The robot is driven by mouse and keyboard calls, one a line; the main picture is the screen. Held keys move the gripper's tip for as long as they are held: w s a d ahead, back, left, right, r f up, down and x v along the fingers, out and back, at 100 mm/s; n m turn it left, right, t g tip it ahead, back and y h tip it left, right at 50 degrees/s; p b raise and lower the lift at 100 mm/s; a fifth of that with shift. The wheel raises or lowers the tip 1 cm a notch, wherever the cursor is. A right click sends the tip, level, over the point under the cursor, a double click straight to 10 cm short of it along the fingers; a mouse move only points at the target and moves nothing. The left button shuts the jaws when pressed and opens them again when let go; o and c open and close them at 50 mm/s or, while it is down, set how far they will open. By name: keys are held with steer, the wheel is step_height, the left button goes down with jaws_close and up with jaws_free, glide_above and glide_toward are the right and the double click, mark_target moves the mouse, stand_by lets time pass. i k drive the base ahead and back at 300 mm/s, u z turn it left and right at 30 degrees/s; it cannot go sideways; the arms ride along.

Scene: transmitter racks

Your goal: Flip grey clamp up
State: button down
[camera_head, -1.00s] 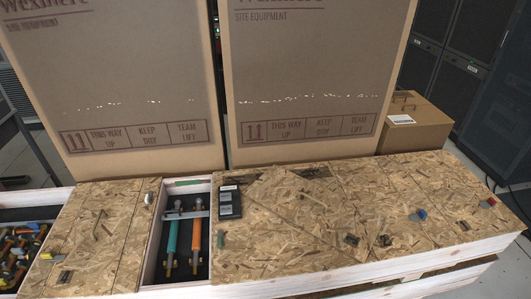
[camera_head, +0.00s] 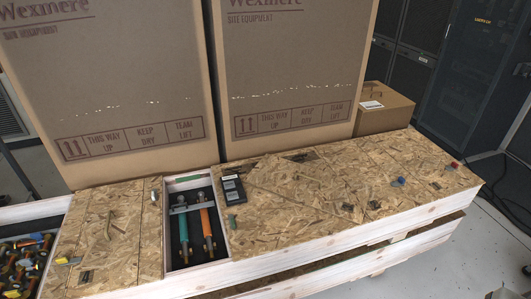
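A small light-grey piece (camera_head: 154,197) stands on the chipboard top of the crate, just left of the open slot; it looks like a toggle clamp handle, but it is too small to tell its exact position. A grey bar (camera_head: 191,208) lies across a teal cylinder (camera_head: 183,228) and an orange cylinder (camera_head: 206,226) inside the dark slot. I cannot tell which of these is the grey clamp. Similar small coloured pieces sit on the lids: green (camera_head: 232,222), blue (camera_head: 398,181) and red (camera_head: 455,163). My gripper is not in view.
Two tall cardboard boxes (camera_head: 290,75) stand behind the crate (camera_head: 300,262), with a smaller box (camera_head: 384,110) at right. A dark device (camera_head: 233,188) lies beside the slot. An open bin at left holds mixed parts (camera_head: 22,262). Floor (camera_head: 440,255) is free at right.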

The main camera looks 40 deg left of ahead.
mark_target(194, 207)
steer(key=u, duration=1.9)
steer(key=i, duration=1)
steer(key=z, duration=0.1)
